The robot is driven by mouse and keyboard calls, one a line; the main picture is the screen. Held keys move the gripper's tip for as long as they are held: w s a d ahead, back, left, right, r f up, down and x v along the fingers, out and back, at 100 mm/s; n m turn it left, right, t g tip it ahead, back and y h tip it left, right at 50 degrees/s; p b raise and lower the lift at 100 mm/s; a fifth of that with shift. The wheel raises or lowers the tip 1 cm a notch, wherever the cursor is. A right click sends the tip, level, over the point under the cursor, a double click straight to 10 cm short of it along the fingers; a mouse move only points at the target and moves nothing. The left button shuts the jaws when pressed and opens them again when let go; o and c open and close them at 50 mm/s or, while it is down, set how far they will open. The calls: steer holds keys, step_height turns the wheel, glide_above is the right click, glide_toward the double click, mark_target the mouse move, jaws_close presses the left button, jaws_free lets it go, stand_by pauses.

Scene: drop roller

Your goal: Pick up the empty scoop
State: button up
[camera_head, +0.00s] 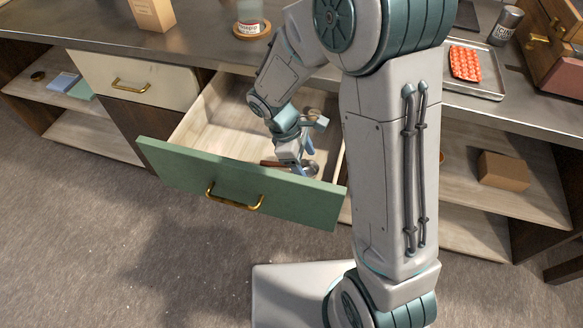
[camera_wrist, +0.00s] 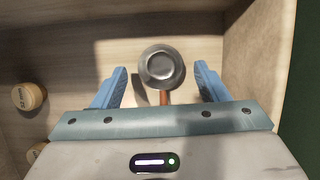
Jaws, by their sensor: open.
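The scoop (camera_wrist: 162,66) lies in the open drawer, with a round grey metal bowl and a reddish-brown handle. In the wrist view its bowl sits between and slightly beyond my fingertips, and the handle runs back under my gripper, partly hidden. The bowl appears empty. My gripper (camera_wrist: 160,88) is open, its two blue fingers on either side of the scoop with gaps on both sides. In the head view my gripper (camera_head: 291,163) is down inside the drawer near its green front, and the scoop (camera_head: 310,168) is partly hidden by it.
The green drawer (camera_head: 239,186) is pulled out; its side wall (camera_wrist: 262,55) is close to my right finger. Two round wooden-topped items, one a lid or cork (camera_wrist: 29,96), lie at left. A metal tray (camera_head: 474,85) with a red item stands on the counter.

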steer(key=x, duration=0.2)
steer(key=shift+d+f, duration=0.1)
steer(key=shift+f, duration=0.25)
steer(key=shift+s, duration=0.1)
steer(key=c, duration=1.1)
steer(key=shift+o, duration=0.2)
steer(key=shift+r, duration=0.15)
